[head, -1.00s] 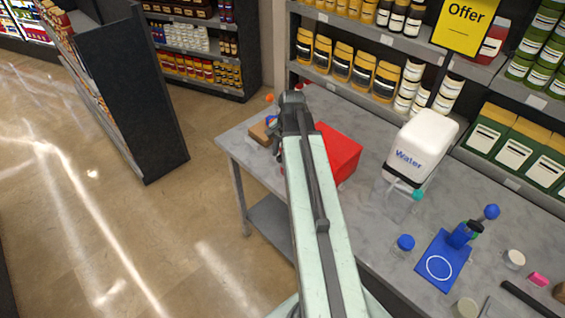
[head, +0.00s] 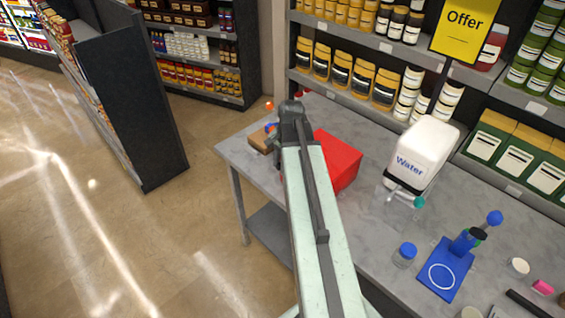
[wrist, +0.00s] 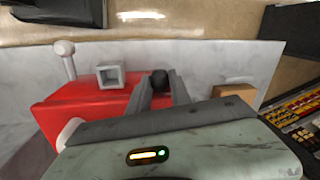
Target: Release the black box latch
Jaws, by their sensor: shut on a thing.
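A red box (head: 338,160) sits on the grey table, partly behind my arm in the head view. In the wrist view the red box (wrist: 75,112) fills the left and middle. A round black knob (wrist: 160,77) is between my fingertips. My gripper (wrist: 160,86) is shut on this knob at the box's right side. Its base and its join to the box are hidden by the fingers. In the head view my wrist hides the fingertips.
A white-knobbed post (wrist: 67,62) and a grey square frame (wrist: 111,75) stand at the box's far side. A brown block (wrist: 236,92) lies to the right. A water container (head: 421,155) and blue stand (head: 445,270) are farther right on the table (head: 370,215).

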